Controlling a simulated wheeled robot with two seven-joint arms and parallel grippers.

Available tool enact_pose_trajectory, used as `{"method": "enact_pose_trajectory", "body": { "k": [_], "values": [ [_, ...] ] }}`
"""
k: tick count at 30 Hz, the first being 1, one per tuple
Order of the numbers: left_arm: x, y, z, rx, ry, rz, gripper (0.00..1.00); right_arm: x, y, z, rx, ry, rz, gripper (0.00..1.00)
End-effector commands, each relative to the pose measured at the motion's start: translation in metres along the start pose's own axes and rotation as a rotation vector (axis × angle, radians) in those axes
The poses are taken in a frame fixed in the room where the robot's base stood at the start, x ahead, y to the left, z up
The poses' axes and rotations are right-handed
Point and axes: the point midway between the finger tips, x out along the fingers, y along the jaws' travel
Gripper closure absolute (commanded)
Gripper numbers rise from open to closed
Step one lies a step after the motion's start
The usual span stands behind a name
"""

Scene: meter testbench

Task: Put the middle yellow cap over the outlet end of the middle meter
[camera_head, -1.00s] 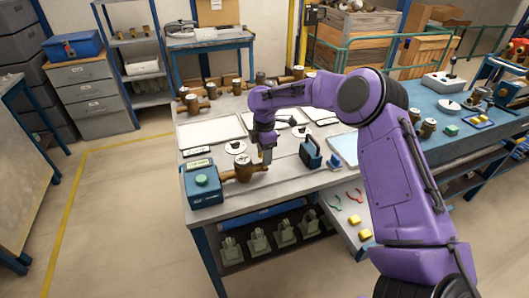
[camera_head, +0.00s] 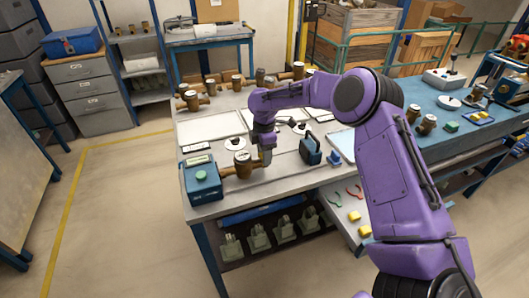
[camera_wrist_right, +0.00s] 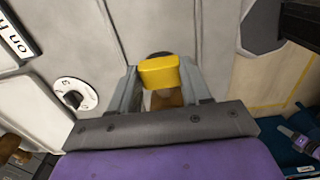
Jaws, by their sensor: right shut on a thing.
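My right gripper (camera_head: 266,156) is low over the front of the bench, at the right end of a brown meter (camera_head: 240,166). The meter lies on its side pipe with its left end against a blue test unit (camera_head: 202,179). In the right wrist view my right gripper (camera_wrist_right: 160,82) is shut on a yellow cap (camera_wrist_right: 158,72), held between both fingers. A brown round part shows just behind and below the cap; I cannot tell whether the cap touches it. In the head view the held cap is hidden by the gripper. My left gripper is not in view.
A dark blue box-shaped thing (camera_head: 311,150) stands right of the gripper. Several other brown meters stand along the bench's back.

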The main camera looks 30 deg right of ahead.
Motion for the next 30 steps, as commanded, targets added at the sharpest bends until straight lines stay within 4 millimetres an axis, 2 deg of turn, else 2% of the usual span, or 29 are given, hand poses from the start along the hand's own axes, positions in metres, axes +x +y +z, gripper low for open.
{"method": "enact_pose_trajectory", "body": {
  "k": [7,14,15,17,23,26,30],
  "values": [
    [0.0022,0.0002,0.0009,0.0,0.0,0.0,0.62,0.0093,0.0,0.0001,-0.001,-0.001,-0.001,0.69],
    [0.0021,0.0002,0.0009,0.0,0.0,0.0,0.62,0.0098,0.0001,0.0001,-0.001,-0.001,0.0,0.69],
    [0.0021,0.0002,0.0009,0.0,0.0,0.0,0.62,0.0098,0.0001,0.0001,-0.001,-0.001,0.0,0.43],
    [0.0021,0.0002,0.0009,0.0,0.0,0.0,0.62,0.0098,0.0,0.0001,-0.001,-0.001,0.0,0.23],
    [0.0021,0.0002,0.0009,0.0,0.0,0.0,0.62,0.0097,0.0,0.0,-0.001,0.0,0.0,0.23],
    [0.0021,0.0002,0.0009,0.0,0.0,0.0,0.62,0.0098,0.0,0.0001,-0.001,0.0,0.0,0.0],
    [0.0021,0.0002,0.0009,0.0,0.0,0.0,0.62,0.0097,0.0,0.0001,-0.001,0.0,0.0,0.0]
  ]
}}
